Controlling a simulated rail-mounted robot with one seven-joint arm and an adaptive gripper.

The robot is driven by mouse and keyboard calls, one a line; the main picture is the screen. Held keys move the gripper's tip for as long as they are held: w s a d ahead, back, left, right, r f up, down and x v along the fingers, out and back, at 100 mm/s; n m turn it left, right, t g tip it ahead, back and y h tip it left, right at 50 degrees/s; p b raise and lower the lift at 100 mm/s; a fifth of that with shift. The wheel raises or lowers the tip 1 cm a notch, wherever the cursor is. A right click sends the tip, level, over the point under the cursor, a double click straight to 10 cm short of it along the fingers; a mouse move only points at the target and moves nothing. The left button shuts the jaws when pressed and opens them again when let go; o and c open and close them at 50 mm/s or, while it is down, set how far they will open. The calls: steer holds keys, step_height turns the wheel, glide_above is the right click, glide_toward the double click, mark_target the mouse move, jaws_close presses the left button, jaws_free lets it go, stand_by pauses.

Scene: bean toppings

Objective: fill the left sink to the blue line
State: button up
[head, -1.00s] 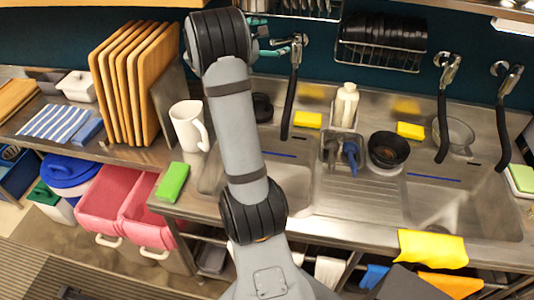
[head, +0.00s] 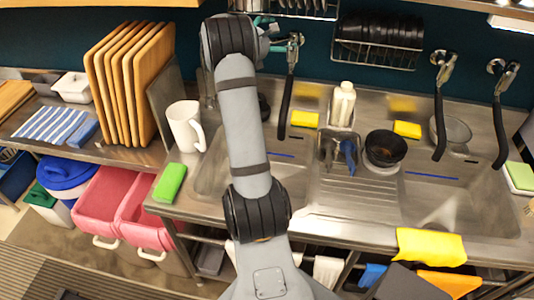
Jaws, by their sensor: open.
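The left sink (head: 208,184) is a steel basin partly hidden behind my arm. A short blue line (head: 281,155) marks its back wall. No water level can be made out in it, and no stream shows from its tap. The left tap (head: 287,95) has a long black spout hanging down from a metal fitting on the back wall. My gripper (head: 288,45) is at that fitting, largely hidden behind my wrist. Its teal fingers are open beside the fitting; whether they touch it cannot be told.
The right sink (head: 508,215) has its own blue line (head: 432,176) and two taps. A white bottle (head: 343,103), a black bowl (head: 385,148) and yellow sponges stand between and behind the basins. A white pitcher (head: 183,125) and a green sponge (head: 170,182) are left of my arm.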

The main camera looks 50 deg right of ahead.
steer(key=shift+s+d+b, duration=0.15)
steer(key=shift+s+b, duration=1.7)
steer(key=shift+s, duration=0.65)
steer(key=shift+s+d+b, duration=0.15)
steer(key=shift+s+b, duration=1.35)
steer(key=shift+s, duration=1)
steer(key=shift+s+d+b, duration=0.2)
steer(key=shift+s+b, duration=0.95)
steer(key=shift+s, duration=1.3)
